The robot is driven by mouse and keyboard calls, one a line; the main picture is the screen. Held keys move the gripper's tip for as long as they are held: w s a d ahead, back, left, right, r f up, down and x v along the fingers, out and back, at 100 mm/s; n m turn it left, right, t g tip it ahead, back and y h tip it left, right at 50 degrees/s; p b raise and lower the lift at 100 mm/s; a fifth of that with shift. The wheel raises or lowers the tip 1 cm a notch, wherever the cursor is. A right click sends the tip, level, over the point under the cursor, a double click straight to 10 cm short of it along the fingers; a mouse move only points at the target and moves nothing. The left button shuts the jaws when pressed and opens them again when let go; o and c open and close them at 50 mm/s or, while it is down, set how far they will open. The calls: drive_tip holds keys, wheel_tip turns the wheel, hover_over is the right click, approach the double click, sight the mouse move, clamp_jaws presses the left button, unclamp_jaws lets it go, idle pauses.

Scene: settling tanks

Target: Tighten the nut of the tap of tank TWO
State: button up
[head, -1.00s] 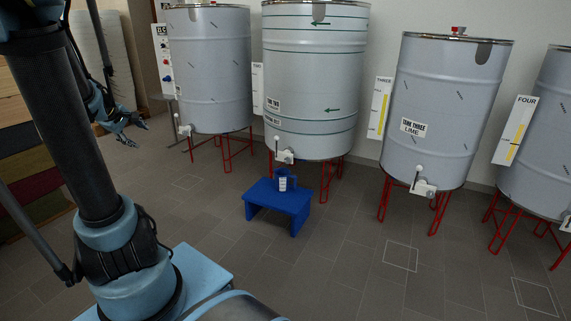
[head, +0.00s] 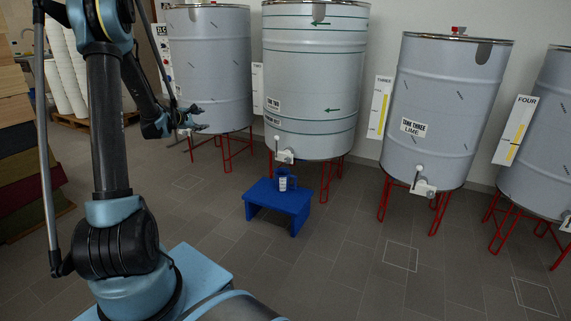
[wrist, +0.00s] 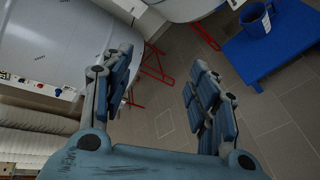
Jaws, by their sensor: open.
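Tank TWO (head: 312,75) stands on red legs in the middle of the head view, with a label and green arrows on its wall. Its tap (head: 284,155) is low on the front, white with an upright handle. The nut is too small to make out. My gripper (head: 200,118) is open and empty, left of the tap and in front of the leftmost tank in the head view. In the wrist view my gripper (wrist: 160,90) has its two fingers wide apart with bare floor between them.
A blue stool (head: 278,200) stands below the tap with a blue jug (head: 285,180) on it; the stool (wrist: 275,45) also shows in the wrist view. Tank THREE (head: 440,110) and tank FOUR (head: 545,140) stand to the right. The tiled floor in front is clear.

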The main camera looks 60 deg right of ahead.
drive_tip(key=s+d+f+n+g+h, duration=0.1)
drive_tip(key=s+d+f+n+h, duration=0.2)
drive_tip(key=d+f, duration=0.5)
drive_tip(key=s+d+f+n, duration=0.2)
drive_tip(key=s+d+f, duration=0.4)
drive_tip(key=d, duration=0.5)
drive_tip(key=s+d+f+n, duration=0.3)
drive_tip(key=s+f, duration=0.4)
drive_tip(key=f, duration=0.3)
drive_tip(key=s+d+f+n+h, duration=0.1)
drive_tip(key=s+d+f+n, duration=0.2)
drive_tip(key=s+f, duration=0.4)
wheel_tip(320, 180, down, 4)
drive_tip(key=shift+d, duration=0.45)
